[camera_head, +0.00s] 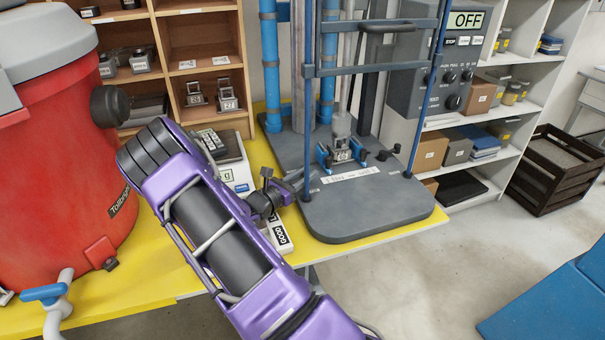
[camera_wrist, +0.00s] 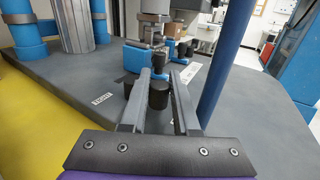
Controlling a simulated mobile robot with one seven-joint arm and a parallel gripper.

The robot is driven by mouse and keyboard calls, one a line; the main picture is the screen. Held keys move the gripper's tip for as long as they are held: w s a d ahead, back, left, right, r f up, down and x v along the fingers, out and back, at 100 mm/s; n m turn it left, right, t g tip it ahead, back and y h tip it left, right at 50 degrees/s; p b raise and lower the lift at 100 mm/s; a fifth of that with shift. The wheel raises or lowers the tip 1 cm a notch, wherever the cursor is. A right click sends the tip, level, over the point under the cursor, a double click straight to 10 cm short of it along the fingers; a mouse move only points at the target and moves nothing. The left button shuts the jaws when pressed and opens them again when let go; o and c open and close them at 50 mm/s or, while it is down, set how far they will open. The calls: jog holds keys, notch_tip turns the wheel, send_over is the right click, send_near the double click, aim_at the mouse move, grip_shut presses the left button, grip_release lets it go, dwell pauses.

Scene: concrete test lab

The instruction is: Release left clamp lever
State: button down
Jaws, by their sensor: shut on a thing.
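The left clamp (camera_head: 323,156) is a blue block on the grey machine base, left of a small metal specimen holder (camera_head: 342,150). It also shows in the wrist view (camera_wrist: 137,56). A black cylindrical knob (camera_wrist: 158,95), which looks like the left clamp lever's end, stands between my gripper's (camera_wrist: 160,76) two grey fingers. My gripper is shut on it, close above the base. In the head view my gripper (camera_head: 303,182) reaches in from the left, and the lever cannot be made out there. The right clamp (camera_head: 360,148) is also blue.
Blue guard posts (camera_head: 310,110) rise near my gripper, with a crossbar (camera_head: 370,68) above the clamps. A white label strip (camera_head: 350,175) lies on the base (camera_head: 370,208). A scale (camera_head: 232,160) and a red tank (camera_head: 70,130) stand on the yellow bench to the left.

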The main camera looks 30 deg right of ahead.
dwell(0.3)
jog(key=c, duration=0.7)
grip_release()
jog(key=shift+o, duration=0.2)
jog(key=shift+s+d, duration=0.1)
